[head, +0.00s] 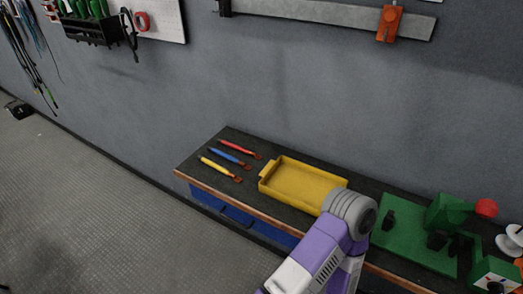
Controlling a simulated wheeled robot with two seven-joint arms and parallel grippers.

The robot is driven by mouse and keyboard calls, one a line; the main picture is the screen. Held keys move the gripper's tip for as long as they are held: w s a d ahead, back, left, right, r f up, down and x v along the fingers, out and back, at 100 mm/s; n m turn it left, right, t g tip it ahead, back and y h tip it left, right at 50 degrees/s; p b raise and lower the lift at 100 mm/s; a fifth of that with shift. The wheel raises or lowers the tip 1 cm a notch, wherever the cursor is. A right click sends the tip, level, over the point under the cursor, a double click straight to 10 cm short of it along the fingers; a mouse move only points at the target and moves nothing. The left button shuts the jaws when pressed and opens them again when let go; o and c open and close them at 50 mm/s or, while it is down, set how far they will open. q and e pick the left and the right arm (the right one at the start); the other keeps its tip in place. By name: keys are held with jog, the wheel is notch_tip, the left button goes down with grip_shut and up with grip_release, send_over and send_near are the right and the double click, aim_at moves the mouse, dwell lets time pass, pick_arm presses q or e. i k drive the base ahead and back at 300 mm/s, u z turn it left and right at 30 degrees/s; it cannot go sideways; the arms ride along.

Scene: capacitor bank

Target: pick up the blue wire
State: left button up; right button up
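The blue wire (229,158) lies on the dark bench top at its left end, between a red wire (238,148) above it and a yellow wire (218,168) below it. Each wire has an orange-red tip at its right end. A purple and white arm link of mine with a grey round joint comes up from the bottom edge, right of the wires and in front of the yellow tray. Neither of my grippers is in view. Nothing touches the blue wire from above.
A yellow tray (303,184) stands right of the wires and looks empty. A green board (411,243) with green and black parts and a red knob (486,208) is further right. The bench (195,170) stands against a grey wall.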

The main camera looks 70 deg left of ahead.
aim_at(247, 168)
jog(key=u, duration=4.05)
jog(key=i, duration=2.15)
jog(key=z, duration=3.95)
